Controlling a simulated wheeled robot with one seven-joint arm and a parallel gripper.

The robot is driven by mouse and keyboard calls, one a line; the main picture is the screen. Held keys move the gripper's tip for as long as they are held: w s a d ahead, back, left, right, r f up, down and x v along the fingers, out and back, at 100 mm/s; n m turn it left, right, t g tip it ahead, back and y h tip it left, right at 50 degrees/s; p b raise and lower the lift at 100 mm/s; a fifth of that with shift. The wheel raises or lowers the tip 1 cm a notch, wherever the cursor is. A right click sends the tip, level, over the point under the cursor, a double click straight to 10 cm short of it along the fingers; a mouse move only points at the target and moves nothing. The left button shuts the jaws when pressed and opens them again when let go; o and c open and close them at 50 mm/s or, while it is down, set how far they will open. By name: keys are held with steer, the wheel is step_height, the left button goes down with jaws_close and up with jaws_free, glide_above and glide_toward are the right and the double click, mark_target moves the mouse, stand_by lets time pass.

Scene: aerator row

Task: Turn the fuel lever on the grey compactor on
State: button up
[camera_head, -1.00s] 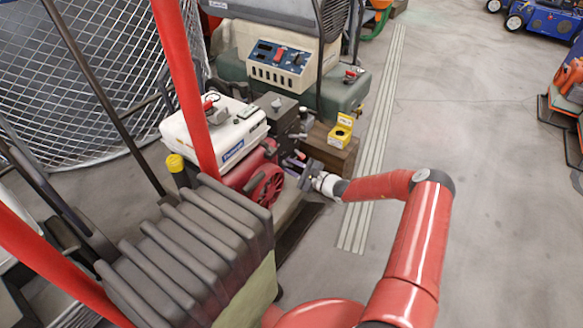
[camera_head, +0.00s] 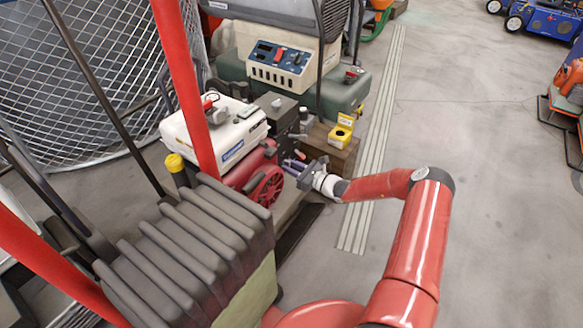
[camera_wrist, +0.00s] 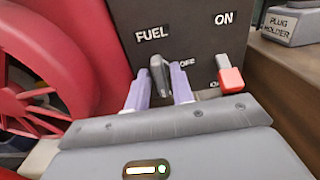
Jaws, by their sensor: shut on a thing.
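In the wrist view, the dark fuel lever (camera_wrist: 160,74) stands roughly upright on a dark panel, just below the "FUEL" label (camera_wrist: 151,34). The two purple fingers of my gripper (camera_wrist: 160,83) are on either side of it, shut on it. The "OFF" mark (camera_wrist: 187,63) is partly covered by the right finger. The "ON" mark (camera_wrist: 224,18) is higher up at right. In the head view, my gripper (camera_head: 291,167) reaches left to the engine's side, beside the red wheel (camera_head: 265,187); the lever is too small to make out there.
A red-tipped switch (camera_wrist: 230,78) sits close right of the fingers. A red flywheel is close at left. A wooden block with a yellow box (camera_head: 340,136) and a plug holder (camera_wrist: 291,20) stand nearby.

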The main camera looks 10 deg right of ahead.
stand_by(0.3)
steer(key=o, duration=0.7)
steer(key=v, duration=0.7)
steer(key=shift+s+d, duration=0.3)
steer(key=shift+s, duration=0.05)
